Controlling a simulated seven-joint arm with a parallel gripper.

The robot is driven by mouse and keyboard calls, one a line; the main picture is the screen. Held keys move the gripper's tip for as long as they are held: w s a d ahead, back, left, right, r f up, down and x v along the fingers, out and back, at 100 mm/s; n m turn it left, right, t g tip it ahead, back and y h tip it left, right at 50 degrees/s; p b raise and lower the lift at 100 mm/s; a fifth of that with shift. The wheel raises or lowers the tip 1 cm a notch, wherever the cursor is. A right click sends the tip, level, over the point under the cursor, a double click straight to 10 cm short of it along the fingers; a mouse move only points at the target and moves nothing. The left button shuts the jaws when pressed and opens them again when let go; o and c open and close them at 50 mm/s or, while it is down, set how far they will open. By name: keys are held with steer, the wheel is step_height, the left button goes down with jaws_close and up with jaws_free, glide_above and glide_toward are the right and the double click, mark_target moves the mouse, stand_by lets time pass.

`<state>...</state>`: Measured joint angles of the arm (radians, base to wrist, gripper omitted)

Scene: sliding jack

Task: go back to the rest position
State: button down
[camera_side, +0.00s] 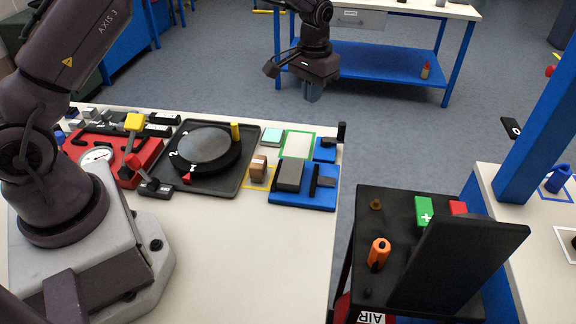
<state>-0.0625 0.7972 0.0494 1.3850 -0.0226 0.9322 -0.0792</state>
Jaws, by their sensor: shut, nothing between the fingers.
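My gripper (312,92) hangs at the top middle of the view, pointing down. It is shut and holds nothing. In the picture it lies above the far edge of the near table, in front of the blue lower shelf of the back bench. It touches nothing that I can see. Below it in the picture, a blue fixture (325,200) with a grey block (290,174) and a black upright piece sits at the right edge of the near table. A smaller blue piece with a black handle (341,131) stands just behind it.
A black tray with a round turntable (208,146) and yellow peg (235,131) is left of the fixture. A red device (122,160) with levers stands further left. A black cart (365,220) holds an orange part (379,252). The table's front (250,260) is bare.

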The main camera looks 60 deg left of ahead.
steer(key=s+d+r+t, duration=0.1)
steer(key=s+r, duration=0.5)
steer(key=s, duration=0.4)
steer(key=s+d+r+m+t, duration=0.1)
steer(key=s+d+r+t, duration=0.1)
steer(key=s+r, duration=0.4)
steer(key=s+d+r+m+t, duration=0.1)
steer(key=s+r, duration=0.6)
steer(key=s, duration=0.7)
steer(key=shift+d+t, duration=0.5)
steer(key=shift+t, duration=0.1)
